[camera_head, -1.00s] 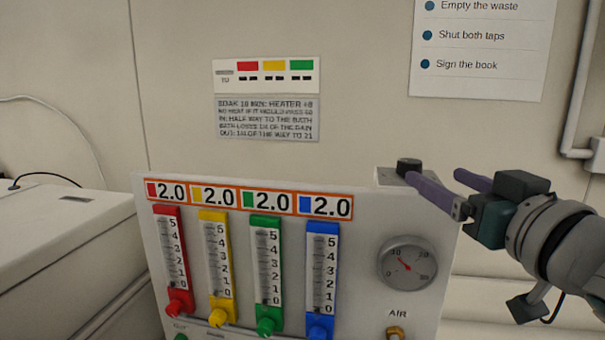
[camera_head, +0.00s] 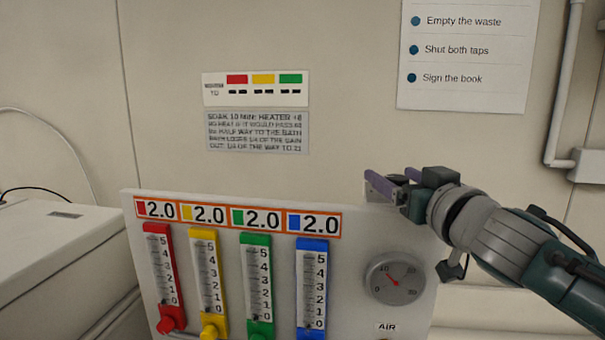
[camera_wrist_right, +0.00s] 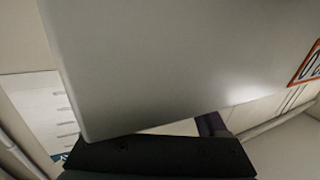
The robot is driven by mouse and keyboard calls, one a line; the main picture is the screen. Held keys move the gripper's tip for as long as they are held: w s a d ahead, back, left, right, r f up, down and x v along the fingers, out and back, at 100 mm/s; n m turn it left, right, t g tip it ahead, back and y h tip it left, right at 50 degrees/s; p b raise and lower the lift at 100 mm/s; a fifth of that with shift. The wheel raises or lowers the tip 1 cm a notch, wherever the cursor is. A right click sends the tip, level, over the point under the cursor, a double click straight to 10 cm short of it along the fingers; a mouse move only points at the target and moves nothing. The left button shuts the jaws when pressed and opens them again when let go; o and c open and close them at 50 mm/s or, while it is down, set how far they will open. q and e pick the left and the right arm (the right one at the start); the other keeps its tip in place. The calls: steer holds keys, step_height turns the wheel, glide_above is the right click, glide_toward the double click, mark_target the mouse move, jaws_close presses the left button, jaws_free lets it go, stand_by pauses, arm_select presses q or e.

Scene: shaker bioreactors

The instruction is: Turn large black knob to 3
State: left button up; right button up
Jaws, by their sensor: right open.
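The white panel (camera_head: 350,225) carries red, yellow, green and blue scales, each under a "2.0" label, and a round dial (camera_head: 394,278). My right gripper (camera_head: 388,178) is at the panel's top right corner, with its purple fingers apart and pointing left. The black knob on the panel's top right corner is not visible now; the gripper covers that spot. I cannot tell whether the fingers touch or surround it. In the right wrist view, a plain grey surface (camera_wrist_right: 160,65) fills most of the picture, with one purple finger (camera_wrist_right: 212,125) partly behind it. My left gripper is not in view.
A white bench or box (camera_head: 60,255) stands at the left. A note sheet (camera_head: 470,90) and small label plates (camera_head: 253,131) are on the wall behind. A pipe (camera_head: 565,90) runs down the wall at right.

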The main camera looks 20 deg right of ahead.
jaws_close()
stand_by(0.4)
steer(key=m+g+h+b, duration=0.1)
steer(key=h+b, duration=0.1)
steer(key=b, duration=0.2)
steer(key=f+m+g+h+b, duration=0.1)
steer(key=m+h+b, duration=0.1)
steer(key=b, duration=0.2)
steer(key=m+h+b, duration=0.2)
steer(key=h+b, duration=0.1)
steer(key=b, duration=0.1)
steer(key=shift+a+f+g, duration=0.1)
steer(key=shift+f+g, duration=0.15)
steer(key=shift+g, duration=0.15)
steer(key=m+g+h+b, duration=0.2)
steer(key=b, duration=0.4)
steer(key=r+m+g+h+b, duration=0.1)
steer(key=m+g+h+b, duration=0.1)
steer(key=b, duration=0.3)
steer(key=shift+g+h+b, duration=0.4)
steer(key=shift+g+h, duration=0.1)
steer(key=shift+h, duration=0.1)
steer(key=shift+r+m+g+h+b, duration=0.15)
steer(key=shift+m+g+h+b, duration=0.45)
steer(key=shift+m+g+b, duration=0.4)
jaws_free()
